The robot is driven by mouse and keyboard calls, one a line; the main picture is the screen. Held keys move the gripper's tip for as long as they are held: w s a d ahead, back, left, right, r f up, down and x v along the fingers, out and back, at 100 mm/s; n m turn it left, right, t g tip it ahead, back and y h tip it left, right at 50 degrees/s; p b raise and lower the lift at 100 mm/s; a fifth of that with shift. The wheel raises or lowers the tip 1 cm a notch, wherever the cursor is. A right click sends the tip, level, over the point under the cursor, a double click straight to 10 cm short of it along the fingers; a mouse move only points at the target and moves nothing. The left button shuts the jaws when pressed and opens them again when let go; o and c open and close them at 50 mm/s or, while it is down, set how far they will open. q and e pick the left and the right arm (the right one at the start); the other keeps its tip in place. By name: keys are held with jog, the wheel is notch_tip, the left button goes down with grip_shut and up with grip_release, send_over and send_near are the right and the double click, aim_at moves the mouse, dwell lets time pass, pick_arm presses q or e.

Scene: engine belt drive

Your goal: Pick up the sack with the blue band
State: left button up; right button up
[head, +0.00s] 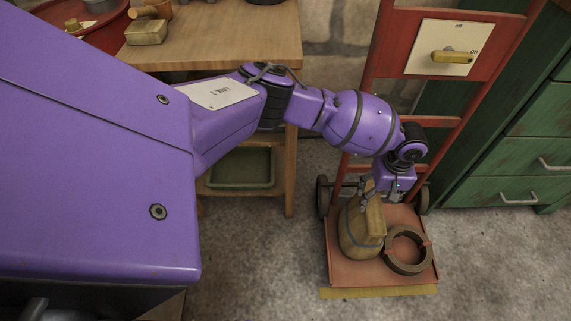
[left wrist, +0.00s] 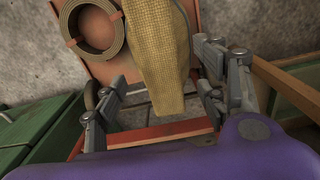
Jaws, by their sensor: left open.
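A tan sack (head: 360,232) stands on the red base plate of a hand truck (head: 350,268). A thin grey-blue band seems to run around its lower part in the head view. My left gripper (head: 379,197) points down at the top of the sack, with its fingers apart. In the left wrist view the sack (left wrist: 157,55) reaches between the open fingers of my left gripper (left wrist: 160,78), with visible gaps to them. I cannot tell whether any finger touches it. My right gripper is not in view.
A dark ring (head: 407,250) with reddish clips lies right of the sack on the plate. The truck's red frame (head: 467,50) carries a panel with a yellow handle. A green drawer cabinet (head: 510,165) stands right, a wooden table (head: 225,40) left. The floor in front is clear.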

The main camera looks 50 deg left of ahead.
aim_at(375, 204)
pick_arm(q)
jog(key=f+b, duration=0.1)
jog(key=f, duration=0.1)
jog(key=f+b, duration=0.2)
jog(key=f, duration=0.1)
jog(key=shift+w+a, duration=0.15)
jog(key=shift+w, duration=0.05)
jog(key=shift+f, duration=0.35)
jog(key=shift+w+f, duration=0.1)
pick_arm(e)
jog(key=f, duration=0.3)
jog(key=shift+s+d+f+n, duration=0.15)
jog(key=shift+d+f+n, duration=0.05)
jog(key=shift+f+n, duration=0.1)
pick_arm(q)
jog(key=shift+s+f, duration=0.2)
jog(key=shift+f, duration=0.15)
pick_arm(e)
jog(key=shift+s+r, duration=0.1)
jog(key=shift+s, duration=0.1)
pick_arm(q)
grip_shut()
jog(key=shift+w+r, duration=0.2)
jog(key=shift+r, duration=0.05)
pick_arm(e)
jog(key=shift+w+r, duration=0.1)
